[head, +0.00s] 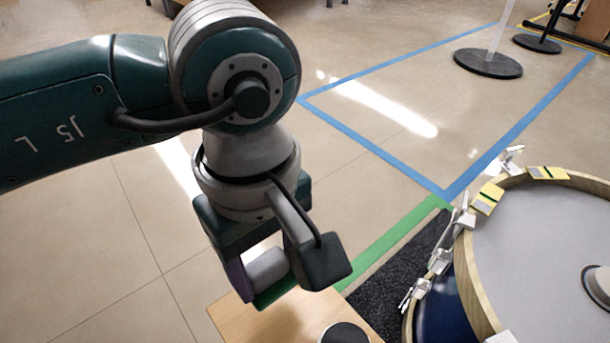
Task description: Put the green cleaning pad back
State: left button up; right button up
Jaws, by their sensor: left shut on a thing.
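My left gripper (278,272) points down above the corner of a light wooden surface (237,317). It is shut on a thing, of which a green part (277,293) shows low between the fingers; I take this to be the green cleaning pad. A pale grey rounded piece (267,267) and a purple strip (237,281) also show at the jaws. The fingers hide most of what is held. I cannot tell whether the pad touches the wood. My right gripper is out of view.
A large drum (540,250) with a wooden hoop stands at right, with yellow-and-grey pieces (487,198) on its rim. A dark round object (345,334) is at the bottom edge. A dark mat (400,270) lies beside the drum. Taped floor (430,110) beyond is mostly clear.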

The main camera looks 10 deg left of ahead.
pick_arm(q)
jog(key=shift+f+b, duration=1.5)
jog(key=shift+f, duration=1.4)
